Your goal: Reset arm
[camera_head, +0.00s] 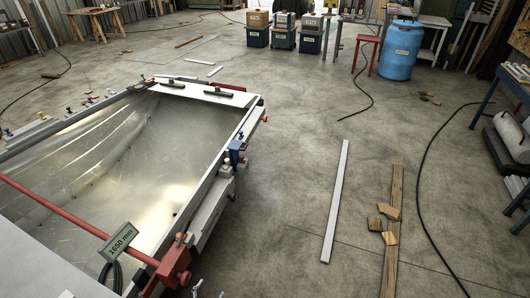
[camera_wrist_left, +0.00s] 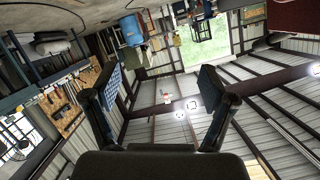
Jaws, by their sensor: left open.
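My left gripper (camera_wrist_left: 162,82) shows in the wrist view with its two dark fingers spread apart and nothing between them. The left finger has a blue inner pad. This view is turned over, with the floor at the top and the roof beams below. I cannot clearly make out either gripper in the head view. The bare metal hull (camera_head: 118,150) lies open and empty at the left of the head view.
A red bar clamp (camera_head: 175,262) with a "1650 mm" tag (camera_head: 120,241) crosses the hull's near end. A pale strip (camera_head: 336,200) and a wooden plank (camera_head: 391,260) lie on the floor. A blue barrel (camera_head: 400,50) and several bins (camera_head: 283,40) stand behind.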

